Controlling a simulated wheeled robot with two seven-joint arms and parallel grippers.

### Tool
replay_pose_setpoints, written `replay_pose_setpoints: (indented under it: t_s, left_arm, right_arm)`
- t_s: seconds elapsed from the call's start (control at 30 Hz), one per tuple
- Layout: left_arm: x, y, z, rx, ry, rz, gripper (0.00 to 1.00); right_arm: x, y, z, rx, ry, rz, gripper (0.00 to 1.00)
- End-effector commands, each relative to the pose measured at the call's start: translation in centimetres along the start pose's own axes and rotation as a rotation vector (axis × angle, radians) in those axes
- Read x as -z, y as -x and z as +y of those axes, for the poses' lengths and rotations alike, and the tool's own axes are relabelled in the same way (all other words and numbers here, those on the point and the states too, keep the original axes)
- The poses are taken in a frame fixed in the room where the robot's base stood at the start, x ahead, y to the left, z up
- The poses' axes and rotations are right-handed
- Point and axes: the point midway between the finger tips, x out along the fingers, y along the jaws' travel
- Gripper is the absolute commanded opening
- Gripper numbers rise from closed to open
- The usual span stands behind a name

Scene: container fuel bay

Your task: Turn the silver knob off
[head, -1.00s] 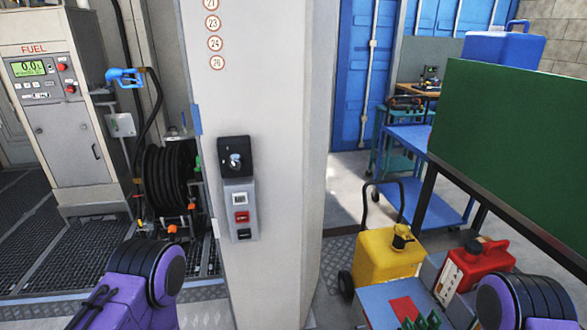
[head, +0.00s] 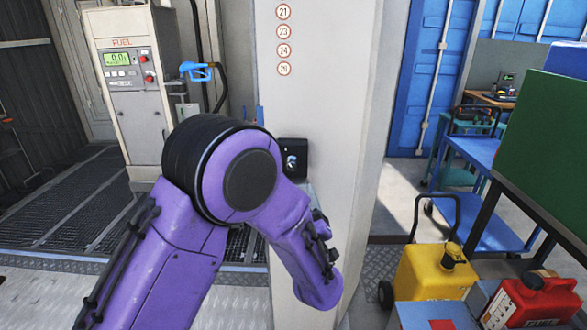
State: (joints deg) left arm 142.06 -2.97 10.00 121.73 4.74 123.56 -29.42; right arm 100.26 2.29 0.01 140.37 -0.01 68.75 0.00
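The silver knob (head: 291,160) sits on a black square plate (head: 297,172) on the face of the white pillar (head: 340,120). My purple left arm rises from the lower left and bends in front of the pillar, just below and left of the knob. It covers the lower edge of the plate and most of the grey switch panel under it. My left gripper is not visible; the forearm hides whatever lies beyond it. My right gripper is out of view.
A fuel dispenser (head: 128,80) with a blue nozzle (head: 196,72) stands at the left. A yellow can (head: 432,272), a red fuel can (head: 530,300) and a green board (head: 550,145) are at the right. Blue cart shelves (head: 475,150) stand behind.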

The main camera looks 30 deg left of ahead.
Motion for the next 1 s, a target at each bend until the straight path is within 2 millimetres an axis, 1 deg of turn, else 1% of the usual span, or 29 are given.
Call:
replay_pose_setpoints:
  t_s: [0.03, 0.2, 0.3, 0.4, 0.53, 0.77, 0.8, 0.83, 0.87, 0.9, 0.93, 0.97, 1.0]
  left_arm:
    - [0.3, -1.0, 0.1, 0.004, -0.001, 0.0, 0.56]
    - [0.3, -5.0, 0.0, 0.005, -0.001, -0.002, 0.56]
    - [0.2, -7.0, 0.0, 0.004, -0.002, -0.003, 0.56]
    - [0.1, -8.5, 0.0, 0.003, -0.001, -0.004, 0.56]
    - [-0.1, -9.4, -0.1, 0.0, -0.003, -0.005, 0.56]
    - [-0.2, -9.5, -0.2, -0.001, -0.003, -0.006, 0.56]
    - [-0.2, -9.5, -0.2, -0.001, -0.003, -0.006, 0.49]
    - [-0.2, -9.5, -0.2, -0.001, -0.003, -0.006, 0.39]
    - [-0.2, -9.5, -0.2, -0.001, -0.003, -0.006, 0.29]
    - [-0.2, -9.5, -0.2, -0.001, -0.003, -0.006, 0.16]
    - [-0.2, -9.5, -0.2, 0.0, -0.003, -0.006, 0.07]
    - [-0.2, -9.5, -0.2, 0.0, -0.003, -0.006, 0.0]
    - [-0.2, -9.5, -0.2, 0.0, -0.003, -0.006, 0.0]
  right_arm:
    - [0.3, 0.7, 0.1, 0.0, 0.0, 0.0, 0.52]
    - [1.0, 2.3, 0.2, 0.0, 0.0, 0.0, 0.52]
    - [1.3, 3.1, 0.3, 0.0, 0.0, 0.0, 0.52]
    - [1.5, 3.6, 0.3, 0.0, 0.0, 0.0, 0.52]
    - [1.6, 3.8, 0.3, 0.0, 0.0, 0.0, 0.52]
    - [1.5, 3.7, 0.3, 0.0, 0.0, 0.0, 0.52]
    - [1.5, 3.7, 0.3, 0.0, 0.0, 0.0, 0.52]
    - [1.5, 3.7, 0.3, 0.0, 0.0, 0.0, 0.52]
    - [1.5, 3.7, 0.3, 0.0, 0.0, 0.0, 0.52]
    - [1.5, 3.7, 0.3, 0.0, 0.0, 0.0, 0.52]
    - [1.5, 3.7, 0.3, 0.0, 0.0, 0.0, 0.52]
    - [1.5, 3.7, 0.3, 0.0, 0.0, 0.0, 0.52]
    - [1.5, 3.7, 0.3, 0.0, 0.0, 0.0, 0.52]
